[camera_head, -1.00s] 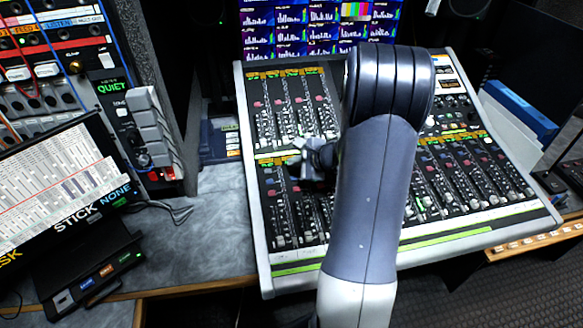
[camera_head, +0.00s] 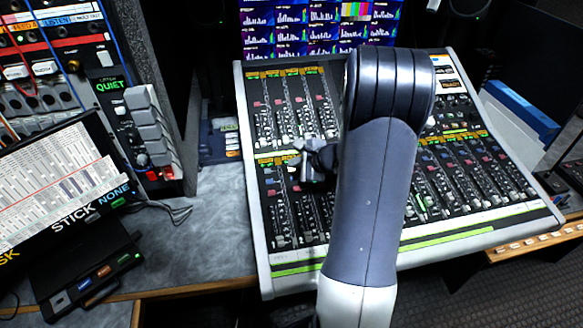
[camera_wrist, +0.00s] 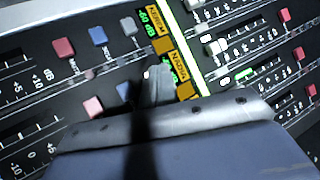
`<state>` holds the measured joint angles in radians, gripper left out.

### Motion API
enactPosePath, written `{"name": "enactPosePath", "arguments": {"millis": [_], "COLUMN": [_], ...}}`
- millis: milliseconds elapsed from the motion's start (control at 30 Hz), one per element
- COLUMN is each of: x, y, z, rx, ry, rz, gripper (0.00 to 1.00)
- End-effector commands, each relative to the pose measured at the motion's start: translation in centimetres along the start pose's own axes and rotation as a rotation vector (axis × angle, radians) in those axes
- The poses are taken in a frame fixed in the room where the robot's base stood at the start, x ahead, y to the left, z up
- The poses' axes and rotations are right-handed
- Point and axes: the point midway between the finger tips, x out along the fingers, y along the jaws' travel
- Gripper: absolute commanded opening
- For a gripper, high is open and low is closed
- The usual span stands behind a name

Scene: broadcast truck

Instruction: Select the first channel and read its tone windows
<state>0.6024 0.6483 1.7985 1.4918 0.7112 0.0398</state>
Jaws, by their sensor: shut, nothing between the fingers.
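The mixing console (camera_head: 258,225) fills the middle of the head view, with an upper and a lower bank of channel strips. Small lit orange and green windows (camera_head: 270,162) head the lower-left strips. My gripper (camera_head: 301,148) is shut and empty, over the top of the lower-left bank. My arm hides the console's middle. In the wrist view, my gripper (camera_wrist: 155,82) is close to a green window (camera_wrist: 150,20) reading about "60 dB" and the orange labels (camera_wrist: 162,45). Red and blue buttons (camera_wrist: 98,36) lie beside them. I cannot tell whether the fingertips touch the panel.
A patch rack (camera_head: 60,60) and a tilted chart (camera_head: 60,175) stand at the left. A small black box (camera_head: 90,275) lies on the grey desk (camera_head: 205,230). A screen (camera_head: 300,28) with bar graphs is behind the console. A blue-edged item (camera_head: 520,108) sits at the right.

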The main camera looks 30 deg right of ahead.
Motion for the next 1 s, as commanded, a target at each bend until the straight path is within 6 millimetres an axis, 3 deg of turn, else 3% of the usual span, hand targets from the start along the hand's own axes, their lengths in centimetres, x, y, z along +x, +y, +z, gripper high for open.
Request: {"name": "enactPosePath", "arguments": {"millis": [1000], "x": [-1.4], "y": [-1.0], "z": [1.0], "rx": [0.000], "ry": [0.000], "rz": [0.000], "gripper": [0.00]}}
